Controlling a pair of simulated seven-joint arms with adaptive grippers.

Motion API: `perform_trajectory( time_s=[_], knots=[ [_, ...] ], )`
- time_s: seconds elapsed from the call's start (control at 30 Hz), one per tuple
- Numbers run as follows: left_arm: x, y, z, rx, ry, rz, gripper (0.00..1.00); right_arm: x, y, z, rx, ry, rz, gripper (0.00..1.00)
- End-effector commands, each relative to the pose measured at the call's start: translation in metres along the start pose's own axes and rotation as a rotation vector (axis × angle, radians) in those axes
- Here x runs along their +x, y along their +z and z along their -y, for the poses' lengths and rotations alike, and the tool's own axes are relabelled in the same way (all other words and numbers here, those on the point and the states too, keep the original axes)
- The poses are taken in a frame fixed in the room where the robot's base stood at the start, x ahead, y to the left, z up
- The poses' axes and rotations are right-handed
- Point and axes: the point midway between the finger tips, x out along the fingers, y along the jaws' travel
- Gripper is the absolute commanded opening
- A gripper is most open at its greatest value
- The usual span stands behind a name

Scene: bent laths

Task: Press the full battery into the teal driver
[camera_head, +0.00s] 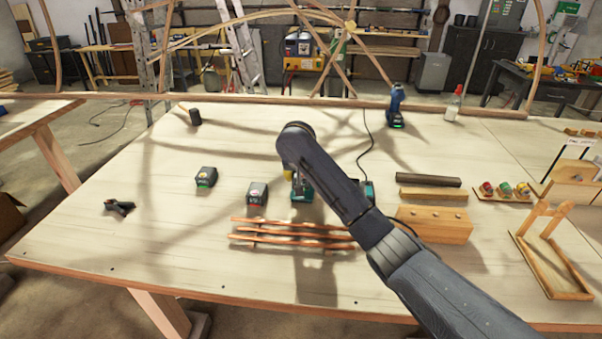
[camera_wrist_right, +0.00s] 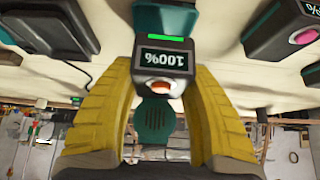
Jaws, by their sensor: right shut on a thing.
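My right gripper (camera_wrist_right: 158,105) has its yellow fingers shut on the sides of the full battery (camera_wrist_right: 165,62). The battery is black, with an upside-down 100% display, a green bar and an orange button. Teal parts of the teal driver (camera_wrist_right: 155,120) show at the battery, including a rounded vented piece between the fingers. I cannot tell whether the battery is fully seated. In the head view the teal driver (camera_head: 302,190) stands on the bench below my right wrist, partly covered by the arm. My left gripper is not in view.
A green-lit battery (camera_head: 206,177) and a red-lit battery (camera_head: 257,193) stand to the left. A corded charger (camera_head: 368,190) is to the right, partly behind my arm. A blue driver (camera_head: 396,106) stands behind. The bench's left side is mostly free.

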Motion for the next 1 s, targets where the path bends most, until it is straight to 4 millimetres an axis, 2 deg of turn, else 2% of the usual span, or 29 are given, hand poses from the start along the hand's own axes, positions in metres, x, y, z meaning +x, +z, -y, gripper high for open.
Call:
perform_trajectory(
  time_s=[0.43, 1.0],
  knots=[
    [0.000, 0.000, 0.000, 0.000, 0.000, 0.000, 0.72, 0.032, -0.003, 0.000, 0.002, -0.001, -0.001, 0.06],
    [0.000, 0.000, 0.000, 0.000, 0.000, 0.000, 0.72, 0.038, 0.002, 0.000, 0.001, -0.001, -0.002, 0.06]
  ],
)
